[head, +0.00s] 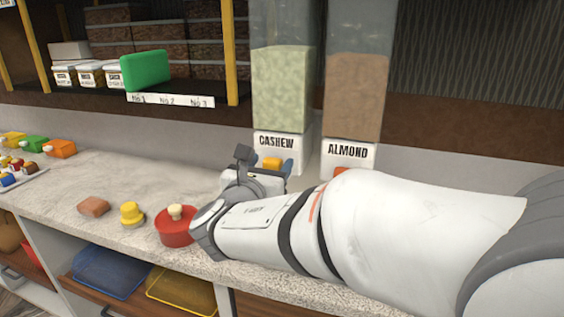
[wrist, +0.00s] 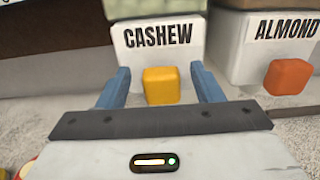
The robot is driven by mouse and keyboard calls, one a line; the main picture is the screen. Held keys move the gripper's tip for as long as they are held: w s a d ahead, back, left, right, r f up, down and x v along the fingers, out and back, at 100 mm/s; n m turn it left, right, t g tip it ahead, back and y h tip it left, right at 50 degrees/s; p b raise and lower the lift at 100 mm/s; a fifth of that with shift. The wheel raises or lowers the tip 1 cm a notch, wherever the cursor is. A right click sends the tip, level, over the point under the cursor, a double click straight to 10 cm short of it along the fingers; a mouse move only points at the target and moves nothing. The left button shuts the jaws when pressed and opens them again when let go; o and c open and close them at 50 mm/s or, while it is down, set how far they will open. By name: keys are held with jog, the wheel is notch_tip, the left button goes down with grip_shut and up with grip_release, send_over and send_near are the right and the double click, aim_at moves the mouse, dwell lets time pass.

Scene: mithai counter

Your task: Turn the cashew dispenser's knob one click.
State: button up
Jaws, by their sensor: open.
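The cashew dispenser (head: 280,92) is a tall clear column of pale green contents above a white base labelled CASHEW. Its base also shows in the wrist view (wrist: 157,60). Its knob (wrist: 161,86) is a yellow-orange block on the front of the base, and it shows partly in the head view (head: 271,162). My gripper (wrist: 162,86) is open, with one blue finger on each side of the knob and a visible gap to it on both sides. In the head view my gripper (head: 268,163) is at the dispenser's base, partly hidden by my wrist.
The almond dispenser (head: 354,95) stands close on the right, with an orange knob (wrist: 289,77). A red pot (head: 176,230), a yellow lidded pot (head: 132,213) and a brown block (head: 93,207) stand on the counter (head: 120,175) left of my arm. A shelf with boxes is behind.

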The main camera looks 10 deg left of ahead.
jog(key=shift+w, duration=0.25)
